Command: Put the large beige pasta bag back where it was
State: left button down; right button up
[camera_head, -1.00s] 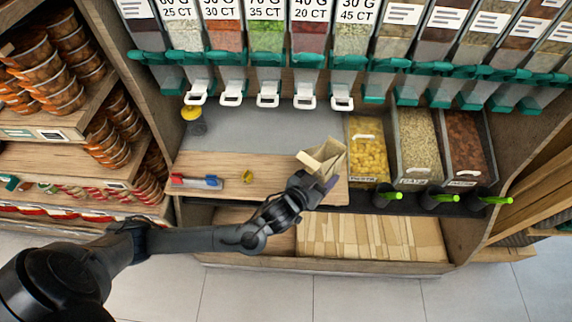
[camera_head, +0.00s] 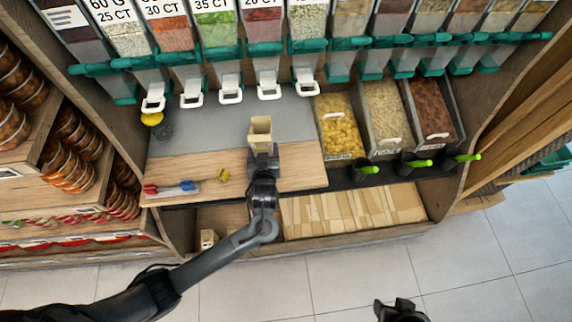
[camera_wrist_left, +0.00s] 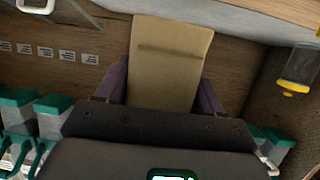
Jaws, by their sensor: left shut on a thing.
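The beige pasta bag (camera_head: 261,126) is upright in my left gripper (camera_head: 263,150), above the wooden counter near its middle. The bag's top looks open in the head view. In the left wrist view the bag (camera_wrist_left: 170,62) stands between the two purple-sided fingers of my left gripper (camera_wrist_left: 160,90), which is shut on it. The bag's lower end is hidden by the gripper. My right gripper (camera_head: 400,311) shows only partly at the bottom edge of the head view, over the floor; its jaws are not clear.
The wooden counter (camera_head: 300,170) holds a red and blue item (camera_head: 170,188) and a small yellow item (camera_head: 223,174). Flat beige bags (camera_head: 350,212) fill the lower shelf, with a small beige object (camera_head: 208,238) at its left. Pasta bins (camera_head: 340,128) stand right; dispensers (camera_head: 215,50) hang above.

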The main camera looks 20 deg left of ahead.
pick_arm(q)
jog(key=w+d+r, duration=0.1)
jog(key=d+r, duration=0.1)
jog(key=d, duration=0.5)
jog(key=shift+n+g, duration=0.3)
jog(key=shift+g, duration=0.2)
jog(key=f, duration=0.2)
jog(key=f+b, duration=0.1)
jog(key=f, duration=0.3)
jog(key=shift+w+d+f+b, duration=0.2)
jog(key=shift+w+f+b, duration=0.1)
jog(key=shift+w+f, duration=0.1)
jog(key=shift+f, duration=0.45)
jog(key=shift+f, duration=0.1)
jog(key=shift+c, duration=0.7)
grip_release()
